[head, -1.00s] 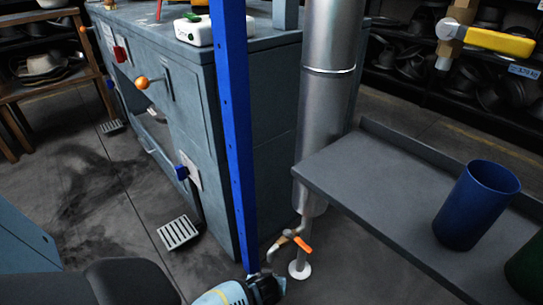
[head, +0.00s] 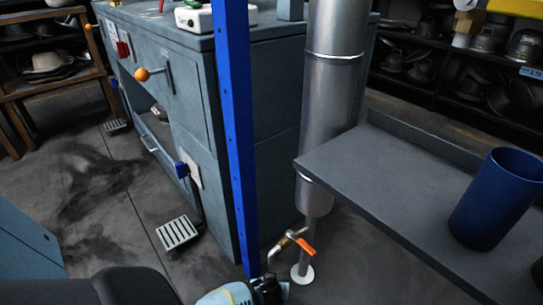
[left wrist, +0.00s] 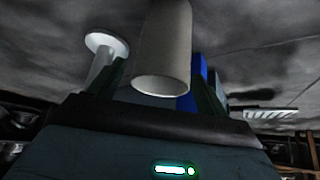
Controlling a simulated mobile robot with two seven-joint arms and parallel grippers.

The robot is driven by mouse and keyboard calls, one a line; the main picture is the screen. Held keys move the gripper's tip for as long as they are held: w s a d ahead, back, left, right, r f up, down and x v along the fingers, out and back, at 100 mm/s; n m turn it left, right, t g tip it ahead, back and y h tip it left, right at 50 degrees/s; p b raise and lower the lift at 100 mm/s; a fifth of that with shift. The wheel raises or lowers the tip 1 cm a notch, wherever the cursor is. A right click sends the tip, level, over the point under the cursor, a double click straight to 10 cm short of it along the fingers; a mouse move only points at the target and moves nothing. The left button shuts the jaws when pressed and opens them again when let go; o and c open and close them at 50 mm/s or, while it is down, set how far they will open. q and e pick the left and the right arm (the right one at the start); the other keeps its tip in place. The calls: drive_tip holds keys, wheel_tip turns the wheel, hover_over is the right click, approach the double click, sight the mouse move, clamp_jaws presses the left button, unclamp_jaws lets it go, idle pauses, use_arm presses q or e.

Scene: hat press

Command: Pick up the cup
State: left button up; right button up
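A plain blue cup (head: 497,200) stands upright on the grey metal shelf (head: 370,170) at the right of the head view. My left gripper (head: 278,290) shows only in part at the bottom middle of the head view, low and well left of the cup. In the left wrist view its two dark fingers (left wrist: 160,95) stand apart, with nothing held between them. The grey pipe end behind them is background. The cup is not seen in the left wrist view.
A blue post (head: 237,140) and a thick metal pipe (head: 333,100) stand between the blue-grey bench (head: 275,120) and the shelf. A tap with an orange handle (head: 304,246) is below the pipe.

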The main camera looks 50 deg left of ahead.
use_arm(q)
drive_tip(key=c, duration=1.3)
drive_tip(key=shift+c, duration=0.2)
use_arm(e)
drive_tip(key=shift+s, duration=0.5)
drive_tip(key=shift+w, duration=0.1)
